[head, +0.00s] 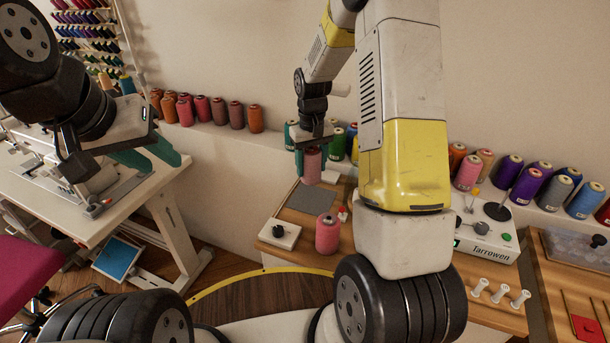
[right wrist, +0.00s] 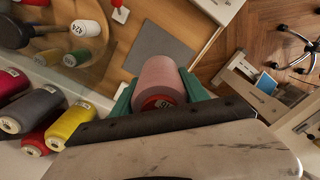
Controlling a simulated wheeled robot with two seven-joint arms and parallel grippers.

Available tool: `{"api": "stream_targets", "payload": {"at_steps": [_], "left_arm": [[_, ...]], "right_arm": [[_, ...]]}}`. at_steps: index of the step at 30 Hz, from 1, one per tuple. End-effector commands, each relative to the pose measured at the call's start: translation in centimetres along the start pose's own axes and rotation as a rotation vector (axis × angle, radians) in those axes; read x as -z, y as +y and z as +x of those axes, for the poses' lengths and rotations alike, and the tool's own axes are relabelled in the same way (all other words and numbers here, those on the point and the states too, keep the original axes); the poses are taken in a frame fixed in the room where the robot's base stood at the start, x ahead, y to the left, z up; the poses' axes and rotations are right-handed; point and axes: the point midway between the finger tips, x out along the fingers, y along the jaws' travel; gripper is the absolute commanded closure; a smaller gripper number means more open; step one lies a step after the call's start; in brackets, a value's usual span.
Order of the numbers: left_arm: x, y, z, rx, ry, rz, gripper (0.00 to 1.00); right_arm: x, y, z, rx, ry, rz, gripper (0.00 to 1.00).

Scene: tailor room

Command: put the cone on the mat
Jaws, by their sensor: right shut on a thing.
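A pink thread cone (head: 312,166) is held upright between the green fingers of my right gripper (head: 312,163). In the right wrist view the cone (right wrist: 161,78) sits between the two fingers (right wrist: 160,95), its red-rimmed end toward the camera. The mat (head: 311,199) is a flat grey square on the wooden table, just below the held cone; it also shows bare in the right wrist view (right wrist: 160,48). The cone appears above the mat's back part; the exact gap is hard to tell. My left gripper (head: 147,155) is at the left, near the sewing table; its finger gap is unclear.
Another pink cone (head: 328,233) stands on the table in front of the mat. A Tarrowen device (head: 485,229) stands at the right. Several cones line the ledge behind. My right arm covers part of the table.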

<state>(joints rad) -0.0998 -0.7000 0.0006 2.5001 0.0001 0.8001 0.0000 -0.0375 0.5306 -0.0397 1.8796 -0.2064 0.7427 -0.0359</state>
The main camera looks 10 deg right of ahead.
Motion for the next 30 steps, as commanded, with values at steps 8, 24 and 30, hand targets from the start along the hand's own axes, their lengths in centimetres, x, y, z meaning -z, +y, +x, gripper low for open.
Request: {"api": "stream_targets", "payload": {"at_steps": [8,24,30], "left_arm": [[0.0,0.0,0.0,0.0,0.0,-0.001,0.64],[0.0,0.0,0.0,0.0,0.0,0.0,0.64],[0.0,0.0,0.0,0.0,0.0,0.0,0.64]], "right_arm": [[-0.1,0.0,4.0,-0.001,-0.002,0.002,0.95],[-0.1,0.0,7.8,0.0,0.0,0.002,0.95],[-0.1,0.0,8.1,0.0,0.0,0.002,0.38]]}}
